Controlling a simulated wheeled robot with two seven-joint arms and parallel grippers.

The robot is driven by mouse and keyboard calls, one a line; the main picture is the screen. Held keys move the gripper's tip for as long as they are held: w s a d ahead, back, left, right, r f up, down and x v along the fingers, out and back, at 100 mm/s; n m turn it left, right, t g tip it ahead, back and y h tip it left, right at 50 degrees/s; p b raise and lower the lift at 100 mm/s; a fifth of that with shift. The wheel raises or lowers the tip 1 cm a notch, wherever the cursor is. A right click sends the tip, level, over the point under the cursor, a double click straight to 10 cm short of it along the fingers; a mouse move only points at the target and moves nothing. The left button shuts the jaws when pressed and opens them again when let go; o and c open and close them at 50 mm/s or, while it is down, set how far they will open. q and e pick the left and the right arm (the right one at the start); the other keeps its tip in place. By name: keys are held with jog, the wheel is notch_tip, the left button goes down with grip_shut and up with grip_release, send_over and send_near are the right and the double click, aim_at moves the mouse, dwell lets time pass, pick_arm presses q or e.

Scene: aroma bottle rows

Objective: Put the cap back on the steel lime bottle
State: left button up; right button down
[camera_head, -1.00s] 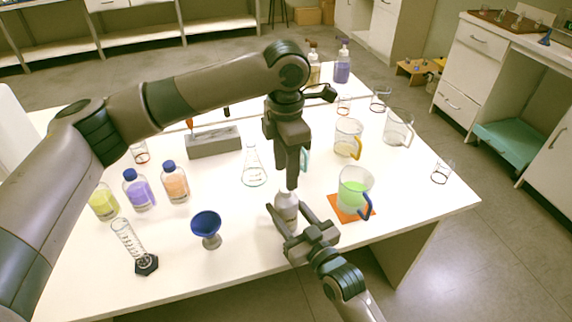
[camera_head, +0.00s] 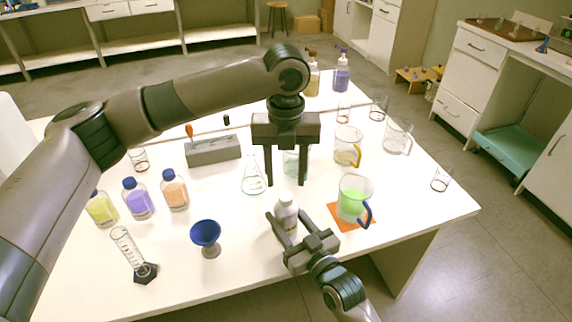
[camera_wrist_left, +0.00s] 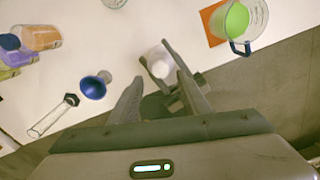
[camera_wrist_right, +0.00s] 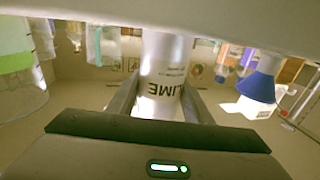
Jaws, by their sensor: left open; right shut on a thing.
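The pale steel bottle (camera_head: 287,217) stands upright near the table's front edge. Its dark LIME lettering shows upside down in the right wrist view (camera_wrist_right: 163,80). My right gripper (camera_head: 285,212) is shut around its body from the front. My left gripper (camera_head: 285,183) points down, open and empty, with its fingers spread above the bottle. In the left wrist view the bottle's pale round top (camera_wrist_left: 160,58) lies just beyond the left fingertips. I cannot tell whether that top is a cap or a bare neck. I cannot make out a separate loose cap.
A beaker of green liquid (camera_head: 353,200) stands on an orange mat (camera_head: 337,215) to the right. A conical flask (camera_head: 252,182) and grey block (camera_head: 212,152) are behind. Several capped bottles stand left.

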pick_arm(q)
jog(key=n, duration=0.4)
jog(key=shift+r+n, duration=0.2)
jog(key=shift+n, duration=0.1)
jog(key=n, duration=0.4)
jog(key=shift+r, duration=0.1)
jog(key=n, duration=0.4)
jog(key=shift+r+n, duration=0.15)
jog(key=shift+n, duration=0.25)
jog(key=n, duration=0.4)
jog(key=shift+r+n, duration=0.2)
jog(key=shift+n, duration=0.1)
jog(key=n, duration=0.4)
jog(key=shift+r, duration=0.1)
jog(key=n, duration=0.4)
jog(key=shift+r+n, duration=0.15)
jog(key=shift+n, duration=0.25)
jog(key=n, duration=0.4)
jog(key=shift+r, duration=0.15)
jog(key=n, duration=0.4)
jog(key=shift+r, duration=0.15)
